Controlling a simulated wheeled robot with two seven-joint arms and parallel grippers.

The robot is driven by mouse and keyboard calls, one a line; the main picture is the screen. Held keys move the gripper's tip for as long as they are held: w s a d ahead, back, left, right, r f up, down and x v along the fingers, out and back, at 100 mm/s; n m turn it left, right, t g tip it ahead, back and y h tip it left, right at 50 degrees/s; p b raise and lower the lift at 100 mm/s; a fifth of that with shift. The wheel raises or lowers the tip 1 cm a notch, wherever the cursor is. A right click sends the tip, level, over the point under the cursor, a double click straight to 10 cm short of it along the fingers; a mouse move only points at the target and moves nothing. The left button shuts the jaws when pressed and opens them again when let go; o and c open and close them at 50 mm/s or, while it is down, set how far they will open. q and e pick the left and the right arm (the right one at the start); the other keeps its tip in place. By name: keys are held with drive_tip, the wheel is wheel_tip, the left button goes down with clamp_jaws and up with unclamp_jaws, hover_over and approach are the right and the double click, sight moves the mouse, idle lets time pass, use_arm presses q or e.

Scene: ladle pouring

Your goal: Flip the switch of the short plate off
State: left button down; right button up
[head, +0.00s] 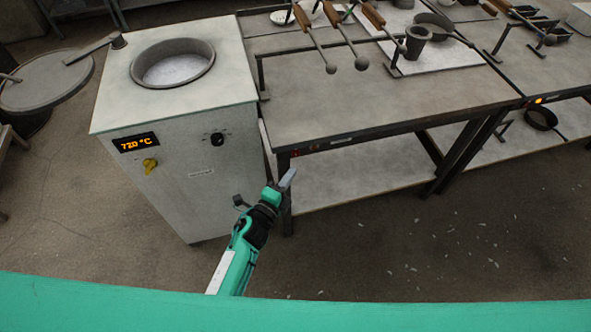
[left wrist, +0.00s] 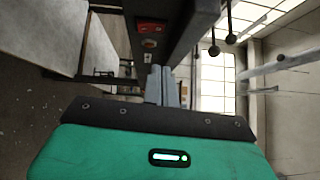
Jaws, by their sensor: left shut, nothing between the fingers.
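The nearer plate table (head: 400,100) has a dark front edge with a small control panel at its left end. My left gripper (head: 289,177) is shut and empty, just below and in front of that panel, apart from the switch. The fingertips also show in the left wrist view (left wrist: 160,82). A second plate at the right has a lit orange switch (head: 538,100). My right gripper is out of view.
A lower shelf (head: 360,172) lies beneath.

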use_arm(q)
drive_tip(key=v, duration=0.6)
drive_tip(key=shift+s+r, duration=0.25)
drive_tip(key=shift+r, duration=0.3)
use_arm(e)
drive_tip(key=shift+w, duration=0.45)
